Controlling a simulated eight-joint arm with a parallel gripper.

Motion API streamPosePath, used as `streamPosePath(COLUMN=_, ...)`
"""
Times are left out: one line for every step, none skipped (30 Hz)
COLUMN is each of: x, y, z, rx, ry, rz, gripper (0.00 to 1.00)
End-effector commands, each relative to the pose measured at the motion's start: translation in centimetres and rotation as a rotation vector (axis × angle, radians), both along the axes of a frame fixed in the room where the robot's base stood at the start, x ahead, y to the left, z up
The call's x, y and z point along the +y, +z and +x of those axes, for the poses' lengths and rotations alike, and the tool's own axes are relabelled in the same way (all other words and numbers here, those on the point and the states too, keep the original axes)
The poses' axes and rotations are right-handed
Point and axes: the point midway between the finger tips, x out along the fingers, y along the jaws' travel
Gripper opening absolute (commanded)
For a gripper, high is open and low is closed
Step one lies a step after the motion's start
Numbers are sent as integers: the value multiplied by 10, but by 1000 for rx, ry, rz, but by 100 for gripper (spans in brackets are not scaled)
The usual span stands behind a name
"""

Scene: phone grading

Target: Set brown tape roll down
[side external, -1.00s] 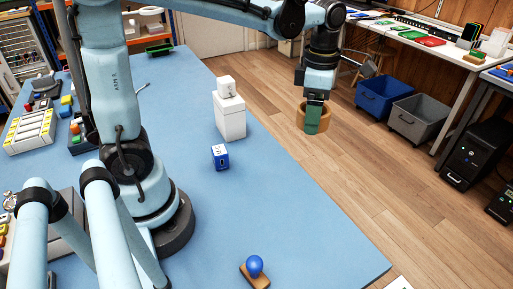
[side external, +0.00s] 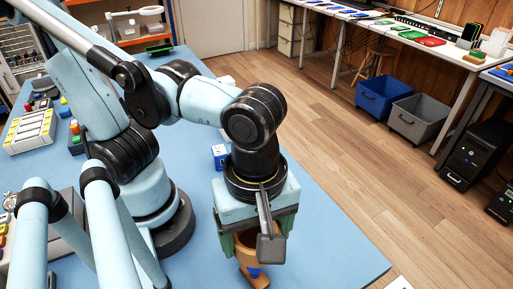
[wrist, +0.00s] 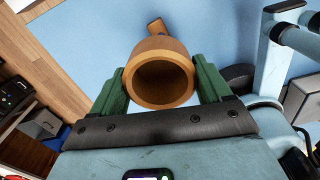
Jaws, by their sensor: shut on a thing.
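The brown tape roll (wrist: 160,75) is between the green fingers of my gripper (wrist: 160,88) in the wrist view, with its round opening facing the camera. My gripper is shut on it. In the side external view my gripper (side external: 258,245) points down over the near right part of the blue table, and the tape roll (side external: 272,254) shows partly below and between the fingers. A wooden base (side external: 258,280) with a blue knob sits just below the roll, its knob mostly hidden. I cannot tell whether the roll touches it.
A blue and white box (side external: 219,153) stands behind my gripper on the blue table (side external: 335,245). The table is clear to the right of my gripper, up to its edge. Trays with small parts, including a yellow and white one (side external: 30,132), lie at the left.

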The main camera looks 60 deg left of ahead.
Motion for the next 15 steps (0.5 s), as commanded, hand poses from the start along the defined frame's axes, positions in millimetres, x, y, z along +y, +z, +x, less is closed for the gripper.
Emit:
streamPosePath(x=0, y=-1, z=-3, rx=0, ry=-13, rz=0, gripper=47)
streamPosePath(x=1, y=-2, z=-3, rx=0, ry=-15, rz=0, gripper=47)
streamPosePath(x=2, y=-4, z=-1, rx=0, ry=-18, rz=0, gripper=47)
streamPosePath(x=3, y=-6, z=2, rx=0, ry=-18, rz=0, gripper=47)
streamPosePath(x=5, y=-8, z=5, rx=0, ry=-16, rz=0, gripper=47)
streamPosePath(x=8, y=-12, z=10, rx=0, ry=-15, rz=0, gripper=47)
streamPosePath(x=11, y=-15, z=14, rx=0, ry=-13, rz=0, gripper=47)
streamPosePath(x=13, y=-18, z=19, rx=0, ry=-11, rz=0, gripper=47)
streamPosePath(x=17, y=-22, z=26, rx=0, ry=-10, rz=0, gripper=47)
streamPosePath(x=20, y=-26, z=31, rx=0, ry=-11, rz=0, gripper=47)
streamPosePath(x=23, y=-29, z=36, rx=0, ry=-11, rz=0, gripper=47)
streamPosePath(x=26, y=-33, z=42, rx=0, ry=-11, rz=0, gripper=47)
streamPosePath(x=28, y=-36, z=47, rx=0, ry=-11, rz=0, gripper=47)
streamPosePath(x=31, y=-39, z=51, rx=0, ry=-12, rz=0, gripper=47)
streamPosePath(x=35, y=-44, z=57, rx=0, ry=-12, rz=0, gripper=47)
